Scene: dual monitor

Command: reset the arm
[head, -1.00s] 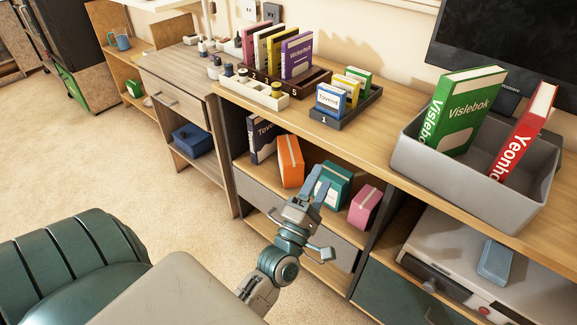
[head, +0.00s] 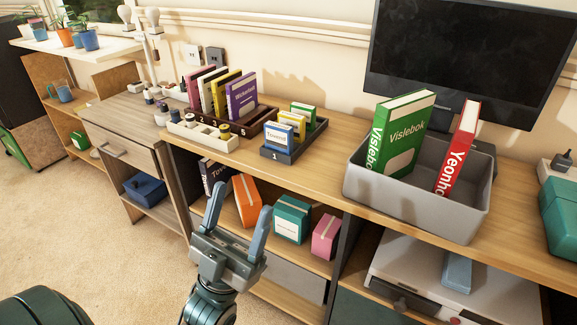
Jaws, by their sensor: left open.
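My left gripper (head: 238,222) is in the lower middle of the head view. Its two blue-grey fingers point up and stand wide apart, with nothing between them. It is in front of the open shelf that holds an orange box (head: 246,201), a teal box (head: 291,219) and a pink box (head: 326,237). The fingers overlap the orange box in the picture; I see no contact. My right gripper is not in view.
A wooden cabinet top (head: 330,167) carries a grey bin (head: 415,205) with a green book (head: 401,135) and a red book (head: 458,148). Small books stand in dark holders (head: 292,151) to the left. A monitor (head: 470,60) stands behind. Open carpet (head: 110,245) lies at left.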

